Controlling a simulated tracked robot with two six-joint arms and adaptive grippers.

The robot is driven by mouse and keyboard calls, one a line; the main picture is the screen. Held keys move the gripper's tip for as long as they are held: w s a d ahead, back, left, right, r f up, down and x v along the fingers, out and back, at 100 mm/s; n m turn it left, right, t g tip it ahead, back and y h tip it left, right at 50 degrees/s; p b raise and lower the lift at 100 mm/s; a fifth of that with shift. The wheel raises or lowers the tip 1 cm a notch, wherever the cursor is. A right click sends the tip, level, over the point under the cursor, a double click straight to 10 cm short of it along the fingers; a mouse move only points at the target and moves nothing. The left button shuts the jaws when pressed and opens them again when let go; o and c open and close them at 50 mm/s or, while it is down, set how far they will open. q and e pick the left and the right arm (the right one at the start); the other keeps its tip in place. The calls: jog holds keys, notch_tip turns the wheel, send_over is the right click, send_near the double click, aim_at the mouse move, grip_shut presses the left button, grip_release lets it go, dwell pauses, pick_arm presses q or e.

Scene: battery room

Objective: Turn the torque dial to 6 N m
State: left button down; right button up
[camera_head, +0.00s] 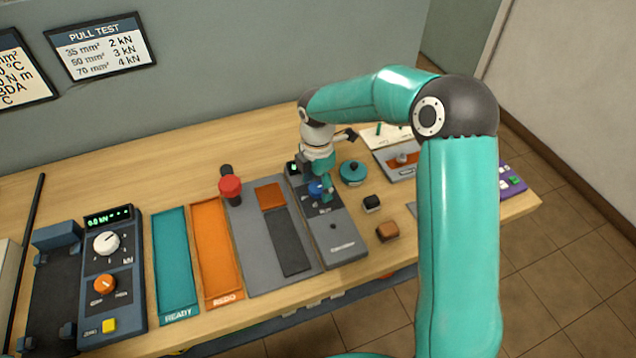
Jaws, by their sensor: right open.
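A blue dial (315,188) sits on a long grey device (336,232) on the bench; its markings are too small to read. A small lit display (293,168) at the device's far end is also unreadable. My right gripper (325,192) points down at the blue dial, its fingers open beside or around it. They partly hide the dial, and I cannot tell whether they touch it. My left gripper is out of view.
Left on the bench stands a tester (125,285) with a white knob (106,243), an orange knob (105,285) and a kN display. A teal round pot (353,173) stands right of my gripper.

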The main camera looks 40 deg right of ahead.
aim_at(318, 187)
notch_tip(318, 187, up, 12)
dwell(0.5)
jog(key=shift+f, duration=0.15)
dwell(0.3)
